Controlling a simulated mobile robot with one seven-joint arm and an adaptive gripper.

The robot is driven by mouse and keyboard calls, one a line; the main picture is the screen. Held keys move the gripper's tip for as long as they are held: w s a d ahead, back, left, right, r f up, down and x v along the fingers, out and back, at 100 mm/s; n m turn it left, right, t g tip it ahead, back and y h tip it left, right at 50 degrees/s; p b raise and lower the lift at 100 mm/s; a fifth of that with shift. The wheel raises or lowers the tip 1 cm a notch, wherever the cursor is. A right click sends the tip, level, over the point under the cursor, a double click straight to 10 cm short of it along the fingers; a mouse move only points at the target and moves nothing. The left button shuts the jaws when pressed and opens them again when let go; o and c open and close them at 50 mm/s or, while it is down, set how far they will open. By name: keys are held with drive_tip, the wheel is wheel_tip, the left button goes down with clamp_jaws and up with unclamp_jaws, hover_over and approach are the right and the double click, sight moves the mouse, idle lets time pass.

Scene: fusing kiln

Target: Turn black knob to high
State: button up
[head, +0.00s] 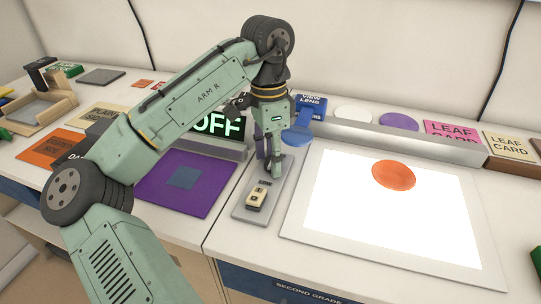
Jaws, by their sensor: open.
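My green gripper (275,168) points down over the far part of a narrow grey control panel (243,213). It is open. The black knob cannot be made out; the gripper and wrist cover that part of the panel. I cannot tell whether the fingers touch anything. A cream switch block (256,197) sits on the nearer part of the panel, with a small dark label just behind it.
Right of the panel lies a lit white light board (345,215) with an orange disc (393,175). A purple mat (165,200) lies to the left. A metal bar (400,142), a blue lens holder (308,108) and cards stand behind. The counter's front edge is close.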

drive_tip(key=shift+c, duration=0.2)
drive_tip(key=c, duration=1.1)
drive_tip(key=shift+c, duration=0.2)
drive_tip(key=shift+r+n+p, duration=0.1)
drive_tip(key=shift+n+p, duration=0.3)
drive_tip(key=shift+p, duration=0.25)
drive_tip(key=shift+s+r+n+p, duration=0.1)
drive_tip(key=shift+n+p, duration=0.5)
drive_tip(key=shift+p, duration=0.2)
drive_tip(key=n+p, duration=0.5)
drive_tip(key=n, duration=0.2)
drive_tip(key=shift+s+t+p, duration=0.1)
drive_tip(key=shift+t+p, duration=0.2)
drive_tip(key=shift+p, duration=0.05)
drive_tip(key=shift+f+n+h, duration=0.25)
drive_tip(key=shift+n+h, duration=0.05)
drive_tip(key=shift+n, duration=1.2)
drive_tip(key=shift+d, duration=0.1)
